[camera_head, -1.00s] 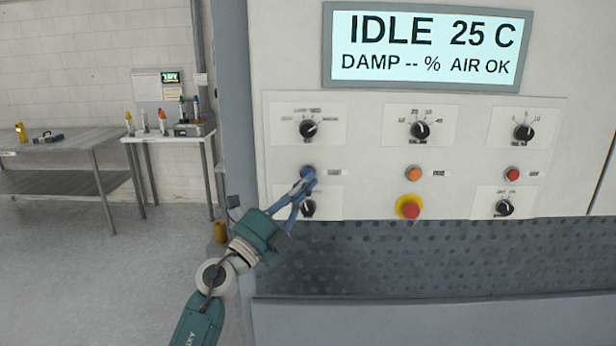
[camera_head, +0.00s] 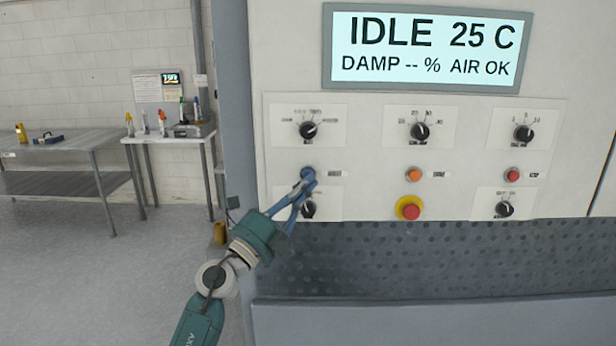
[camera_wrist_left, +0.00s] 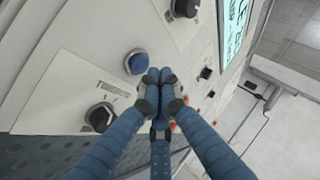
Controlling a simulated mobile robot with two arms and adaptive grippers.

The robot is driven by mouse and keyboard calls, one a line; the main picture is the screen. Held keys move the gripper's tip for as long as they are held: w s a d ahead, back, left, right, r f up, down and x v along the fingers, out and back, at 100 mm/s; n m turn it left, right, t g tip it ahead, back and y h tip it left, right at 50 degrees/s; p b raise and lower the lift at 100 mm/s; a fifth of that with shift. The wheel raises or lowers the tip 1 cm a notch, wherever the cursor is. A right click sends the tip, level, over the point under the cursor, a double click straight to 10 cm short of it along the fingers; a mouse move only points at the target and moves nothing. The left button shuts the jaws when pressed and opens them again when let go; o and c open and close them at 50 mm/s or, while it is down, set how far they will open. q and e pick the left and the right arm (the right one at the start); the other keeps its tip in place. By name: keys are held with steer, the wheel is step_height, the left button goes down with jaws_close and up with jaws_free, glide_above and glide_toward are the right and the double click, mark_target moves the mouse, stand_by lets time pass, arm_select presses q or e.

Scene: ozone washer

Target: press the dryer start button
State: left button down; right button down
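A round blue button (camera_head: 306,173) sits at the left of the machine's control panel; its label is too small to read. It also shows in the left wrist view (camera_wrist_left: 137,62), with a light ring around it. My left gripper (camera_head: 311,182) is shut and empty, its tips just in front of the panel and overlapping the button's lower right edge. In the left wrist view its fingertips (camera_wrist_left: 160,76) meet beside the button; a small gap seems to lie between them, and contact cannot be confirmed. The display (camera_head: 428,48) reads IDLE 25 C, DAMP -- %, AIR OK. My right gripper is not in view.
An orange button (camera_head: 414,174) and a red button (camera_head: 512,174) share the blue button's row. A red emergency-type knob (camera_head: 411,212) on yellow is below. A black dial (camera_head: 308,209) lies close under the fingers; another dial (camera_head: 308,130) is above.

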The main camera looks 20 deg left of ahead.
arm_select(q)
steer(key=shift+w, duration=0.1)
steer(key=shift+w+a, duration=0.1)
steer(key=shift+w, duration=0.2)
steer(key=shift+w+a+b, duration=0.15)
steer(key=shift+w+b, duration=0.2)
steer(key=shift+w, duration=0.1)
stand_by(0.8)
stand_by(0.4)
steer(key=shift+s+d+p, duration=0.2)
steer(key=shift+s+p, duration=0.5)
steer(key=shift+s, duration=0.2)
